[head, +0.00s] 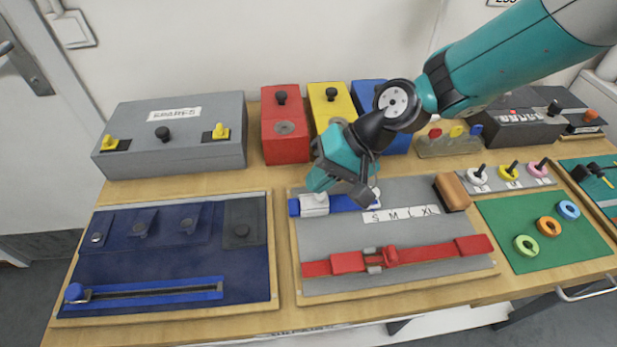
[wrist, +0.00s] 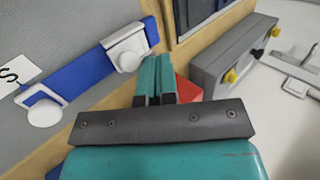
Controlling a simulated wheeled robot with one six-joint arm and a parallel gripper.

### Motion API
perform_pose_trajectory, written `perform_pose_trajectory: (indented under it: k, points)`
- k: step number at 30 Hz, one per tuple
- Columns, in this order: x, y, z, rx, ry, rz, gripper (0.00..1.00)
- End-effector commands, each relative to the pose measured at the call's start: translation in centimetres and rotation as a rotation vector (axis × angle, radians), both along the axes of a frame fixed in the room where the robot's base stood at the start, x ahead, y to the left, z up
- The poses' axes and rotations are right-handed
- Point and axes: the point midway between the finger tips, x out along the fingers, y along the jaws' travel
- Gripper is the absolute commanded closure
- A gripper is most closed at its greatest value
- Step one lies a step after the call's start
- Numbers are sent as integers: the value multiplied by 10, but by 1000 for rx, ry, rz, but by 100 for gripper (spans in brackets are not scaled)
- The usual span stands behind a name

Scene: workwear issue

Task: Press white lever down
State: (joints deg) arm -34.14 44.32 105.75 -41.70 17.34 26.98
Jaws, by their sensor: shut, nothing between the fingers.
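A blue strap (head: 345,204) lies across the upper part of the grey board and carries two white fittings. The left fitting (head: 314,205), with a white lever-like plate, is just below my gripper (head: 318,186). The other white piece (head: 376,193) is partly hidden behind my gripper. In the wrist view the fitting with the white plate (wrist: 127,50) is beside the fingertips of my gripper (wrist: 153,62), and the second, with a round white end (wrist: 46,112), is farther along. My fingers are shut and empty. I cannot tell whether they touch the plate.
A red strap (head: 345,263) with a buckle crosses the same grey board (head: 400,235). A brown block (head: 452,192) sits at its upper right. Red (head: 285,125), yellow (head: 330,103) and blue boxes stand behind. A navy board (head: 180,262) lies left, a green mat (head: 545,235) right.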

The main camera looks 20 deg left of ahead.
Motion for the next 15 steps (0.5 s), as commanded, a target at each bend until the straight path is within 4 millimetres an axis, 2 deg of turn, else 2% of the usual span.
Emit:
perform_pose_trajectory:
  k: [3,15]
  points:
    - [0,0,8,-1,0,-1,100]
    - [0,-1,10,-1,-1,-1,100]
